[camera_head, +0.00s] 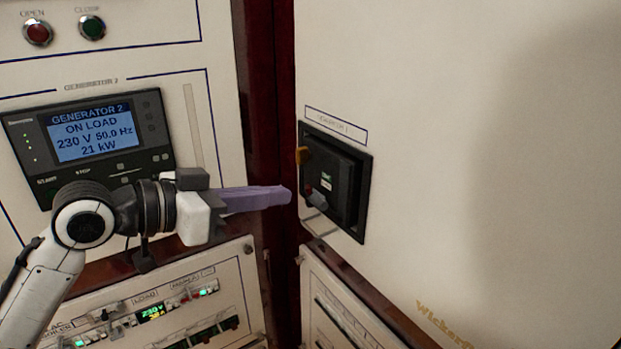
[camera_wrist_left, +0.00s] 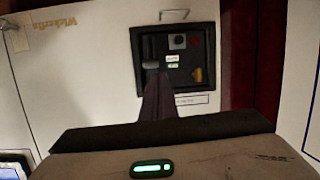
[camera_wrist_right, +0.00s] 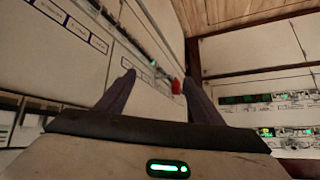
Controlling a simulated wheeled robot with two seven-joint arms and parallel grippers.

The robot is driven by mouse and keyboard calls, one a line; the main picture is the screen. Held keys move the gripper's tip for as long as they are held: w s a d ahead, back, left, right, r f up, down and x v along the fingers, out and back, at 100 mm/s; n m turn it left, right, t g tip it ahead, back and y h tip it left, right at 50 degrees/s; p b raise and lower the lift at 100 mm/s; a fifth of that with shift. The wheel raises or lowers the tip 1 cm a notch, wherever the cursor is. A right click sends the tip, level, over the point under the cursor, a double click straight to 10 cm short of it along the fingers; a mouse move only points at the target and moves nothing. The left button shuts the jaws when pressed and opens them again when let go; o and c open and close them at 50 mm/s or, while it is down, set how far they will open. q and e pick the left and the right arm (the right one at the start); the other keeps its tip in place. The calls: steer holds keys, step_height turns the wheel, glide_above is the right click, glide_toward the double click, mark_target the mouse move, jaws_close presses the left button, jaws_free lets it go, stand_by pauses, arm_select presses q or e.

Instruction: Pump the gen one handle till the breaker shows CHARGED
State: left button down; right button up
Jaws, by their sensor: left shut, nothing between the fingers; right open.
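The breaker (camera_head: 357,180) is a black unit set in the cream panel right of the corner in the head view. My right gripper (camera_wrist_right: 159,78) is open and empty.
The Generator 2 screen (camera_head: 94,136) reads ON LOAD, 230 V, 50.0 Hz, 21 kW. Red (camera_head: 38,32) and green (camera_head: 92,27) buttons sit above it. A dark red post (camera_head: 268,120) stands in the corner. A red item (camera_wrist_right: 176,86) shows between the right fingers, farther off.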

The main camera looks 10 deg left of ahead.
arm_select(q)
steer(key=shift+m+g+h, duration=0.3)
steer(key=shift+m, duration=0.3)
steer(key=r, duration=0.1)
steer(key=s+r, duration=0.1)
steer(key=r, duration=0.3)
steer(key=shift+s+d+r, duration=0.1)
steer(key=shift+s+r, duration=0.05)
steer(key=shift+s, duration=0.15)
steer(key=shift+w+d, duration=0.1)
steer(key=p, duration=0.2)
glide_toward(346, 166)
steer(key=x, duration=0.4)
steer(key=shift+w+d, duration=0.1)
steer(key=shift+w, duration=0.05)
steer(key=shift+s+a+f+p, duration=0.1)
steer(key=shift+s+a+f, duration=0.1)
steer(key=shift+f, duration=0.45)
steer(key=shift+s+a+f+p, duration=0.15)
steer(key=shift+a+f, duration=0.05)
steer(key=shift+f, duration=0.45)
steer(key=shift+s+a+f+p, duration=0.1)
steer(key=shift+s+a+f, duration=0.1)
steer(key=shift+f, duration=0.5)
